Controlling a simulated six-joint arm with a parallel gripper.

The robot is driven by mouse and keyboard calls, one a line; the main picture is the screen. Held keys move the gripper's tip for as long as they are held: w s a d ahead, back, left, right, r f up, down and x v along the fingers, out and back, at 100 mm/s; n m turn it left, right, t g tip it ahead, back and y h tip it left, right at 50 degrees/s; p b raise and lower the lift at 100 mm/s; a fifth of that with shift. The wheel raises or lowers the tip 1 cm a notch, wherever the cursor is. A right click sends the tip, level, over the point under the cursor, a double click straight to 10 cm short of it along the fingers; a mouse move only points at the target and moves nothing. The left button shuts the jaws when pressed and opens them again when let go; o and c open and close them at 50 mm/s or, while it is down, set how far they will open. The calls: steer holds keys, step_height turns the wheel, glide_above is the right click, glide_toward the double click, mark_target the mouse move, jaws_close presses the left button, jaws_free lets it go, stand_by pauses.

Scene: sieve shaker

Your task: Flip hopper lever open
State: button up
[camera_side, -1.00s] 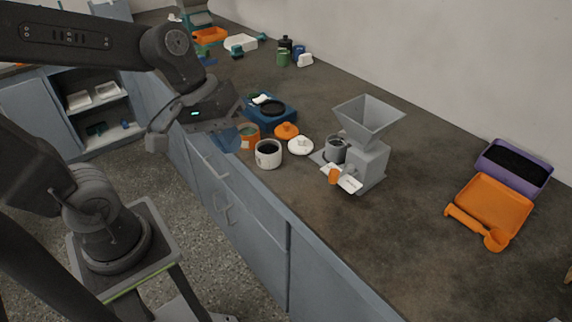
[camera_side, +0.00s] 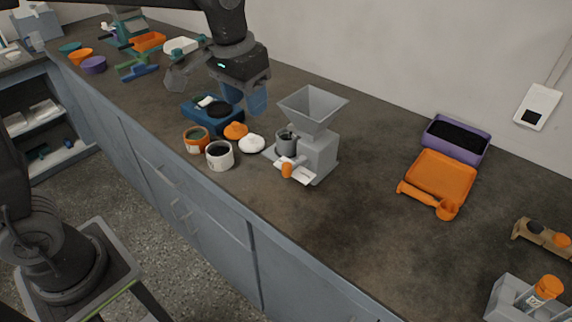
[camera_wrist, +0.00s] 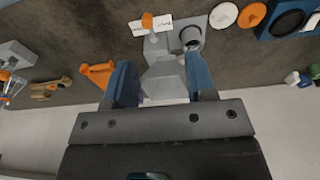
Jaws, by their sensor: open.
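The grey hopper (camera_side: 312,108) stands on its grey mill body (camera_side: 320,155) on the counter, with a grey cup (camera_side: 286,142) at its side. A small orange-tipped lever (camera_side: 287,170) sticks out at the front by a white labelled plate (camera_side: 303,177). In the wrist view the orange tip (camera_wrist: 147,20) shows at the top, against the white plate (camera_wrist: 160,28). My gripper (camera_side: 256,98) is open and empty, raised behind and left of the hopper. In the wrist view its blue fingers (camera_wrist: 160,84) are apart, with the hopper seen between and beyond them, not gripped.
White (camera_side: 220,155) and orange (camera_side: 197,139) jars, with lids beside them, stand left of the hopper. A blue scale (camera_side: 196,110) sits behind them. An orange tray (camera_side: 441,176) and purple bin (camera_side: 456,140) lie to the right. The counter between is clear.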

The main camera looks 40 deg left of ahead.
steer(key=g, duration=0.2)
glide_toward(287, 164)
steer(key=f, duration=1)
steer(key=shift+s+d+f, duration=0.15)
steer(key=shift+s+f, duration=0.05)
steer(key=shift+s, duration=0.05)
